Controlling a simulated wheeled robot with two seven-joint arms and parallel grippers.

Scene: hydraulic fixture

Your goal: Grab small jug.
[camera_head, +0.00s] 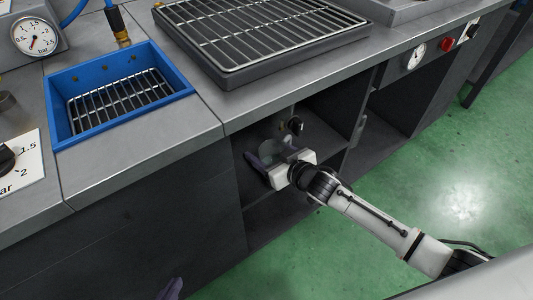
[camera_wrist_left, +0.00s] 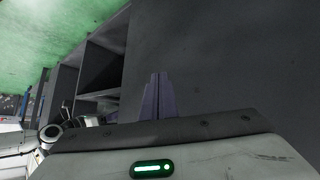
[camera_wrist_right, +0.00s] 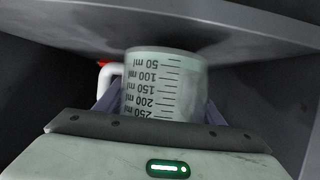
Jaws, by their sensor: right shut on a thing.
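My right gripper (camera_head: 267,155) reaches into the open shelf under the counter. Its fingers are on both sides of the jug and shut on it. In the head view the jug is largely hidden by the gripper. My left gripper (camera_wrist_left: 157,95) has its two fingers together, with nothing between them. Its tip also shows at the bottom edge of the head view (camera_head: 173,289).
The shelf compartment (camera_head: 325,135) has walls and a top close around the jug. Above are the grey counter (camera_head: 150,152), a blue sink (camera_head: 182,92) with a grate and a large grated tray (camera_head: 235,78). Green floor (camera_head: 465,150) is clear at right.

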